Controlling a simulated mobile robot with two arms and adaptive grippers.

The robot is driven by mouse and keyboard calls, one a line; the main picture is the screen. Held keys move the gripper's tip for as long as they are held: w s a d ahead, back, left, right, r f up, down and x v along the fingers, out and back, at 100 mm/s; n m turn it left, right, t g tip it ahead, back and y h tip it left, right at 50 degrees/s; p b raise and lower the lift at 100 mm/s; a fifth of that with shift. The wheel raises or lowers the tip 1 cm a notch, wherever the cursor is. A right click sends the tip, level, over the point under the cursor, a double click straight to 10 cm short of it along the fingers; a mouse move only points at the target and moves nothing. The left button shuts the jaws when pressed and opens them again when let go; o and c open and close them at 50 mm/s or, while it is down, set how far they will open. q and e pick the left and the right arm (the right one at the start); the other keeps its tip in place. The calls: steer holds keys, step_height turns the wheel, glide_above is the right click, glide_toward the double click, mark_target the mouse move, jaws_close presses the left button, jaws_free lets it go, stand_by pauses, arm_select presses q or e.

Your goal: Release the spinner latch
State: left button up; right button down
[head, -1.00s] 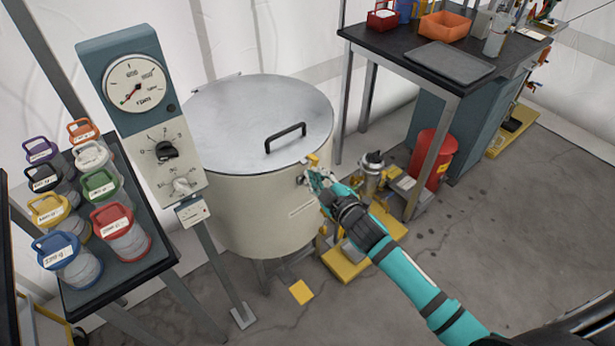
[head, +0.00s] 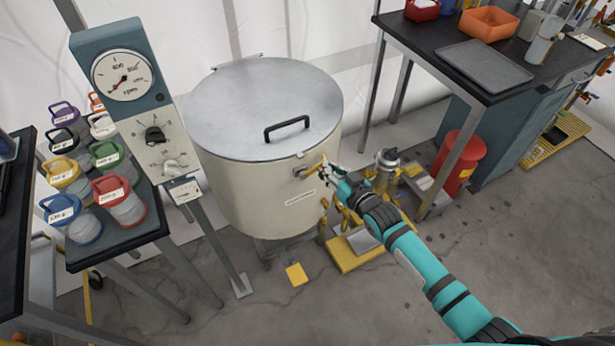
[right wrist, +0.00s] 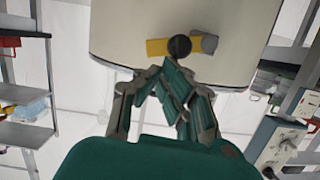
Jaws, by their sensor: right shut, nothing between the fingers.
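The spinner is a cream drum (head: 240,190) with a round grey metal lid (head: 262,98) that lies closed on it. A black handle (head: 287,127) stands on the lid. The latch (head: 313,167) is on the drum's front right, below the rim, with a yellow handle pointing right and slightly up. In the right wrist view the latch (right wrist: 158,47) has a yellow arm, a dark round knob and a grey end, lying nearly level. My right gripper (head: 331,172) is shut and empty, close to the latch; contact is unclear. It also shows in the wrist view (right wrist: 178,92). My left gripper is out of view.
A gauge panel (head: 126,100) on a post stands left of the drum. Several lidded jars fill a dark table (head: 120,250) at left. A yellow platform (head: 350,258) and red bin (head: 460,162) stand at right, by a workbench (head: 440,88). The front floor is clear.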

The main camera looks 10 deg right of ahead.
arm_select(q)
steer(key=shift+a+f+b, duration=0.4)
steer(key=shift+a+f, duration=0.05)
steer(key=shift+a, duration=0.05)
arm_select(e)
steer(key=shift+w+d+f+m, duration=0.1)
steer(key=shift+d+f+m, duration=0.25)
steer(key=shift+f, duration=0.3)
arm_select(q)
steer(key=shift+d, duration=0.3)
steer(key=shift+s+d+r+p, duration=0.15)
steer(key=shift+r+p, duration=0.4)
steer(key=shift+p, duration=0.05)
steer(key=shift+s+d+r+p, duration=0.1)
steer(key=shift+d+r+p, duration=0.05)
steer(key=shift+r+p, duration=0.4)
arm_select(e)
steer(key=s+d+r, duration=0.4)
steer(key=s+r, duration=0.2)
steer(key=s, duration=0.2)
steer(key=shift+s+d, duration=0.3)
steer(key=shift+d, duration=0.1)
